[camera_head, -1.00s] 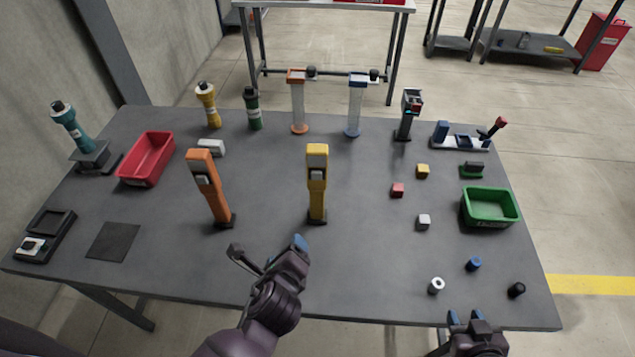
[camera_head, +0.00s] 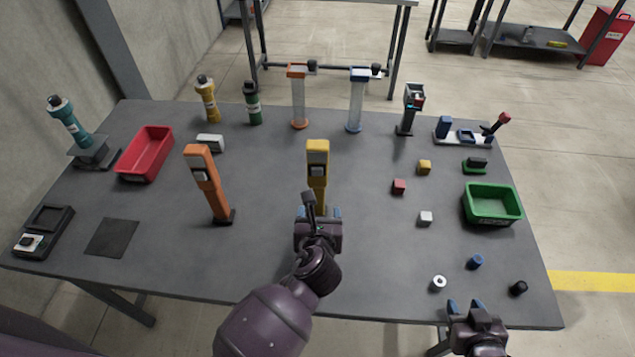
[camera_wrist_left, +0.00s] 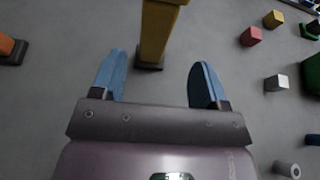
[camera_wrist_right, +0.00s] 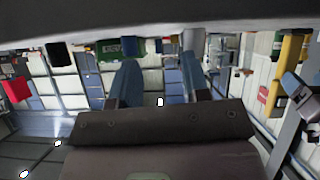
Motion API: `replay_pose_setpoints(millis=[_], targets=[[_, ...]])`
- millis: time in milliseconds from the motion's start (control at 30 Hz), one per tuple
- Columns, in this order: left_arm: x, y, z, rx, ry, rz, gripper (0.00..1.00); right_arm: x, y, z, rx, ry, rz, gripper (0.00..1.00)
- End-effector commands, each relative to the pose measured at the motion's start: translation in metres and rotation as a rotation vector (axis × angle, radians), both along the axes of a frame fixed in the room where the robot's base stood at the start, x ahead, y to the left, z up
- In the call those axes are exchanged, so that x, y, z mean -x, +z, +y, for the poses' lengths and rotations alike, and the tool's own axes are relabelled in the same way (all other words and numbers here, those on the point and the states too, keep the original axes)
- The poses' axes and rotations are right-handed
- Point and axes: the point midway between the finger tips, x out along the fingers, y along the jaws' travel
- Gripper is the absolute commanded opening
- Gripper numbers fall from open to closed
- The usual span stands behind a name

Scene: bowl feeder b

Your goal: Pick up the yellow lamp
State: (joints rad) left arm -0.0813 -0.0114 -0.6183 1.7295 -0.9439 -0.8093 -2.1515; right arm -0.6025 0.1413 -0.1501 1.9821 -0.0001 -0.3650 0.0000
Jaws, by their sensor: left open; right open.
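The yellow lamp (camera_head: 318,160) stands upright in the middle of the table, its base partly hidden behind my left gripper in the head view. My left gripper (camera_head: 318,213) is open and empty, just on the near side of the lamp. In the left wrist view, the lamp's yellow body (camera_wrist_left: 157,35) and dark base show just beyond and between the two blue fingers (camera_wrist_left: 160,80); the lamp's top is cut off. My right gripper (camera_head: 466,306) is open and empty at the table's front edge. In the right wrist view, its blue fingers (camera_wrist_right: 158,80) are apart with nothing between them.
An orange lamp (camera_head: 207,180) stands left of the yellow one. A red cube (camera_head: 398,187), a yellow cube (camera_head: 424,167) and a white cube (camera_head: 425,218) lie to the right, before a green bin (camera_head: 491,218). A red bin (camera_head: 145,155) is far left.

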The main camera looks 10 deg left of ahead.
Motion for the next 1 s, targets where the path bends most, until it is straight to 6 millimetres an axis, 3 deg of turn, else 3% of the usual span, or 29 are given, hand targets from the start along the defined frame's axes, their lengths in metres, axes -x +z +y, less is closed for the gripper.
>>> replay_pose_setpoints(millis=[500,767,1000], targets=[[-0.047,-0.019,0.009,0.002,0.001,0.001,0.68,0.002,-0.004,-0.001,0.001,0.0,0.002,0.43],[-0.05,-0.02,0.009,0.002,0.001,0.001,0.68,0.001,-0.003,-0.001,0.001,0.0,0.001,0.43],[-0.049,-0.02,0.009,0.002,0.001,0.001,0.34,0.0,-0.002,0.0,0.002,0.001,-0.001,0.43]])
